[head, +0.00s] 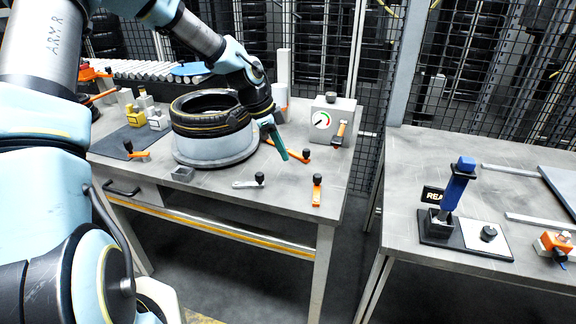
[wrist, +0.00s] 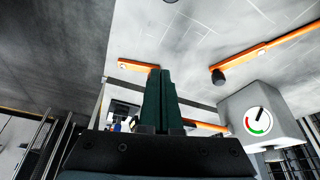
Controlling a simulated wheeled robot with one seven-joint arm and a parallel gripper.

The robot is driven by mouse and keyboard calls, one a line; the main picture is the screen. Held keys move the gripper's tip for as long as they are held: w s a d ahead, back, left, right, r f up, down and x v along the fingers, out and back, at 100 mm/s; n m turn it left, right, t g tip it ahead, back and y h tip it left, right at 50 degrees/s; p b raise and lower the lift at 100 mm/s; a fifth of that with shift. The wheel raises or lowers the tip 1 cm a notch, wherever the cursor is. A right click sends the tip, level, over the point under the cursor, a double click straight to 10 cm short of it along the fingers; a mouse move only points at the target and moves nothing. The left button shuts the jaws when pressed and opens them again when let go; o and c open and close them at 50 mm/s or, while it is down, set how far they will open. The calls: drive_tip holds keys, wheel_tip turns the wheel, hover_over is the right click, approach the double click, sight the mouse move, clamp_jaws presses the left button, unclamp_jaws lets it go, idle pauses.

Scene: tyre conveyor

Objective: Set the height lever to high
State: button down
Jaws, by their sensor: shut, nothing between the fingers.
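My gripper (head: 284,156) is shut and empty, its green fingers pointing down above the workbench beside the tyre stand. In the wrist view its fingers (wrist: 158,100) are pressed together. An orange lever with a black knob (head: 296,154) lies close to the right of the fingers. In the wrist view one orange lever (wrist: 265,48) with a black knob is at upper right, and an orange bar (wrist: 138,65) shows by the fingertips. Another orange lever (head: 317,192) stands at the bench's front right. I cannot read any label telling which is the height lever.
A tyre (head: 210,121) sits on a round grey stand (head: 214,150). A gauge box (head: 332,121) with an orange lever (head: 340,130) stands at the back right. A grey lever (head: 248,183) is near the front. A second table (head: 400,175) holds a blue-handled tool (head: 456,190).

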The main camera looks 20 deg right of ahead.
drive_tip(key=shift+v, duration=1.45)
drive_tip(key=s+a+r+n+t+y, duration=0.1)
drive_tip(key=s+a+n, duration=0.2)
drive_tip(key=a+n, duration=0.4)
drive_tip(key=s+a+r+n+t+y, duration=0.1)
drive_tip(key=s+a+n, duration=0.2)
drive_tip(key=a+n, duration=0.4)
drive_tip(key=s+a+r+n+t+y, duration=0.1)
drive_tip(key=a+n, duration=0.6)
drive_tip(key=a, duration=1.3)
drive_tip(key=s+r, duration=0.1)
drive_tip(key=s, duration=0.1)
drive_tip(key=shift+s+n+y, duration=0.3)
drive_tip(key=shift+s+y, duration=0.05)
drive_tip(key=shift+y, duration=0.05)
